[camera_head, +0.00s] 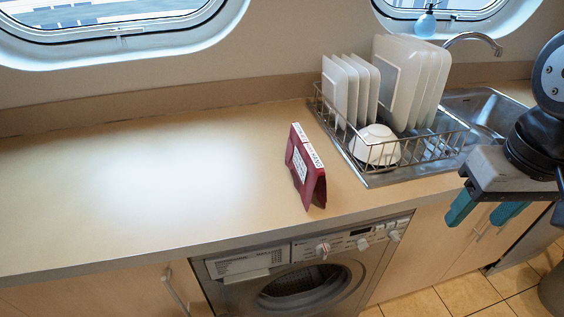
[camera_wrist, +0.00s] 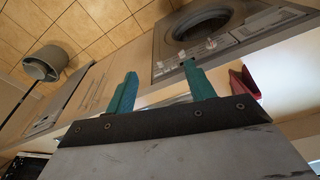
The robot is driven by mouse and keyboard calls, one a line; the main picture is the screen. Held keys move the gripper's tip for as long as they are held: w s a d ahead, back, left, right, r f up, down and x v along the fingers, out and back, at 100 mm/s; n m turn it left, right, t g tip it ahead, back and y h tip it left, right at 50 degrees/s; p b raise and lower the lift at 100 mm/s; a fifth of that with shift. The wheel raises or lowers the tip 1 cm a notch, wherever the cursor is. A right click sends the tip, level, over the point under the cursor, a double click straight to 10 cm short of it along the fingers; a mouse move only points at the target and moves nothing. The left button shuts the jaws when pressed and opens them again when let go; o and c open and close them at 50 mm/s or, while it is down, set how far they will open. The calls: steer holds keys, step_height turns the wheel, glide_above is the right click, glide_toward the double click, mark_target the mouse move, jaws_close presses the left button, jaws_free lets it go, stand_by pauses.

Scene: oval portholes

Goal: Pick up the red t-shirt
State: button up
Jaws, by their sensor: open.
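The only red thing in view is a dark red, tent-shaped item (camera_head: 314,188) with white printed labels, perhaps the t-shirt. It stands upright on the counter near the front edge, left of the dish rack. In the wrist view the red item (camera_wrist: 243,84) shows at the right, partly cut off behind my gripper's body. My gripper (camera_head: 485,212) has teal fingers and is at the right of the head view, in front of the sink and well to the right of the red item. In the wrist view my gripper (camera_wrist: 160,70) is open, with nothing between the fingers.
A wire dish rack (camera_head: 372,165) holds several white plates (camera_head: 405,80) and a white bowl (camera_head: 375,146), beside the steel sink (camera_head: 475,108) and its tap (camera_head: 475,38). A washing machine (camera_head: 300,275) sits below the counter (camera_head: 120,190), whose left part is clear. A round bin (camera_wrist: 45,64) stands on the tiled floor.

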steer(key=w+a+n+t, duration=0.1)
steer(key=w+a+n, duration=0.1)
steer(key=w+a, duration=0.8)
steer(key=n+t+y, duration=0.1)
steer(key=t+y, duration=0.1)
glide_above(307, 145)
steer(key=s, duration=0.3)
steer(key=shift+w+d+f, duration=0.2)
steer(key=shift+d+f, duration=0.25)
steer(key=shift+f, duration=0.2)
steer(key=x, duration=0.7)
steer(key=shift+w+d, duration=0.1)
steer(key=shift+w, duration=0.1)
steer(key=shift+w+f, duration=0.15)
steer(key=shift+f, duration=0.25)
jaws_close()
